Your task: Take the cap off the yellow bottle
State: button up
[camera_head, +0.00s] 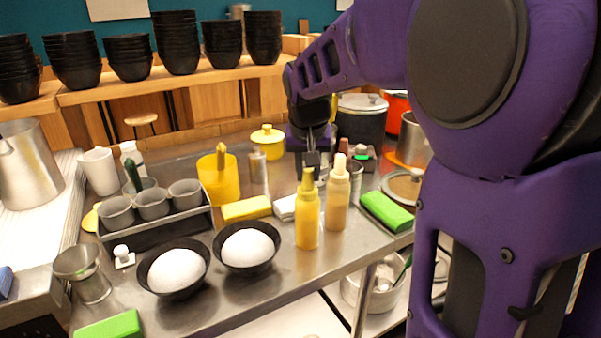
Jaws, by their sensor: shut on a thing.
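The yellow bottle (307,219) stands upright near the front edge of the steel counter. Its yellow pointed cap (308,181) sits at its top. My gripper (312,160) points down from above, with its dark fingertips at the tip of the cap. It is shut on the cap, as far as this view shows; the exact contact is small and partly hidden. A paler tan bottle (338,198) stands upright just right of the yellow bottle, close beside it.
Two black bowls with white mounds (248,249) (175,271) stand to the left. A yellow sponge (246,208) lies behind them, and a green sponge (387,211) lies right of the bottles. A tray with grey cups (152,203) and a yellow container (219,178) stand further left.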

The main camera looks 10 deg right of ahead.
aim_at(307, 170)
notch_tip(307, 170, up, 10)
jog(key=shift+r+p, duration=0.1)
jog(key=shift+p, duration=1.05)
jog(key=shift+f, duration=0.2)
